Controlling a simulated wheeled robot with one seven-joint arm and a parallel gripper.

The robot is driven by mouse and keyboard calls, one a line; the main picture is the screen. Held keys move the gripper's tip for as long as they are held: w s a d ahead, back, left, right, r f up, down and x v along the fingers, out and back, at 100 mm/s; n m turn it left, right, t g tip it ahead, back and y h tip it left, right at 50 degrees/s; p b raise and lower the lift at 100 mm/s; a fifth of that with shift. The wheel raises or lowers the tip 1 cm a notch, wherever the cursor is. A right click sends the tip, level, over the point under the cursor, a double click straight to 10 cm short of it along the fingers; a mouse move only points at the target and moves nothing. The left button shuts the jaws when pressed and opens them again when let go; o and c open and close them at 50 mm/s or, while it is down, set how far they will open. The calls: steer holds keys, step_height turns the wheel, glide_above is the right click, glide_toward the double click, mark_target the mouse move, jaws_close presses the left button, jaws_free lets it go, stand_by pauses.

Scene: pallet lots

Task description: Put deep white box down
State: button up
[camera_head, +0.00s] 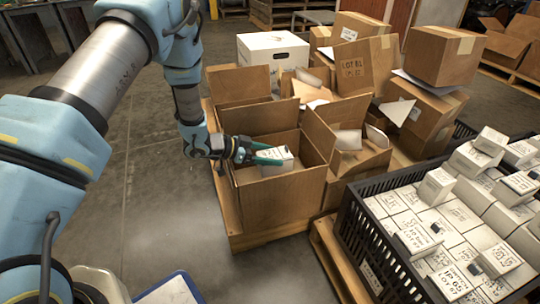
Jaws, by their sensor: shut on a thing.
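The deep white box (281,156) is a small white carton with dark printing on it. My gripper (268,157) has green fingers and is shut on this box. I cannot tell whether the box touches anything inside.
A black crate (371,235) full of similar white boxes stands at the right. More brown cartons (365,65) and a large white carton (272,50) are stacked behind. A wooden pallet (268,236) lies under the open carton. The floor at the left is clear.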

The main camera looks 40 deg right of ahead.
steer(key=shift+f, duration=0.55)
steer(key=o, duration=1.2)
steer(key=shift+o, duration=0.2)
steer(key=shift+r, duration=0.3)
steer(key=p+v, duration=0.3)
steer(key=v, duration=0.9)
steer(key=shift+r, duration=0.3)
